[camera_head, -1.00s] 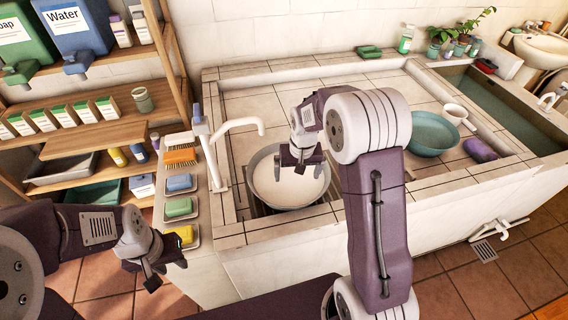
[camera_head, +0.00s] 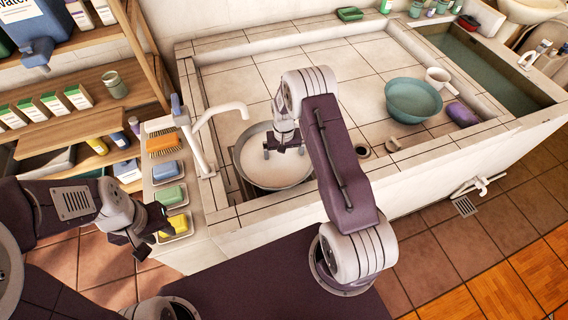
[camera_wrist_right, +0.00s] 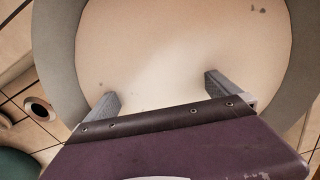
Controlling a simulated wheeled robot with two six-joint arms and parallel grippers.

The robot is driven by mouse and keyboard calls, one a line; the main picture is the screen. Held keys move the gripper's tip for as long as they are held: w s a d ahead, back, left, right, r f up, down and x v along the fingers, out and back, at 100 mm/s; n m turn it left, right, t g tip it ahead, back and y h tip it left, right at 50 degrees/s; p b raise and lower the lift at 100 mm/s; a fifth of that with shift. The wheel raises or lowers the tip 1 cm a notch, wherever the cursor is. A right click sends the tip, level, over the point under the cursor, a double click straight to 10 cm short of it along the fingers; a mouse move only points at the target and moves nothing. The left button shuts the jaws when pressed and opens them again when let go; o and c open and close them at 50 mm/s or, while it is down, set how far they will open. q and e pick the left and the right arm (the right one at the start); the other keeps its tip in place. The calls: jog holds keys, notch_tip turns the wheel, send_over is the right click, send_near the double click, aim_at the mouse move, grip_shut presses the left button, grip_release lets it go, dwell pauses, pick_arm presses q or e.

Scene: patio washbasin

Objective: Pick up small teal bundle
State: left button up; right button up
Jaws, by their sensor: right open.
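No teal bundle can be made out for certain. A small green object (camera_head: 350,14) lies at the far edge of the tiled counter, too small to tell if it is a bundle. My right gripper (camera_head: 284,146) is over the round basin (camera_head: 245,172). In the right wrist view, its fingers (camera_wrist_right: 160,97) stand apart with nothing between them, above the basin's pale, empty-looking inside (camera_wrist_right: 170,50). My left gripper (camera_head: 148,238) is at the lower left beside the yellow soap (camera_head: 174,226), its fingers apart and empty.
A teal bowl (camera_head: 414,101), white mug (camera_head: 438,78) and purple bundle (camera_head: 462,114) stand on the counter's right. A white tap (camera_head: 221,109) rises left of the basin. Soaps and a brush (camera_head: 163,143) line the left ledge. The counter's middle is clear.

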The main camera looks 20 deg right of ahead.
aim_at(284, 160)
jog(key=f, duration=0.3)
jog(key=shift+s+f, duration=0.2)
jog(key=shift+f, duration=0.2)
jog(key=shift+w+f, duration=0.15)
jog(key=c, duration=1.8)
notch_tip(284, 160, up, 10)
jog(key=shift+r, duration=0.1)
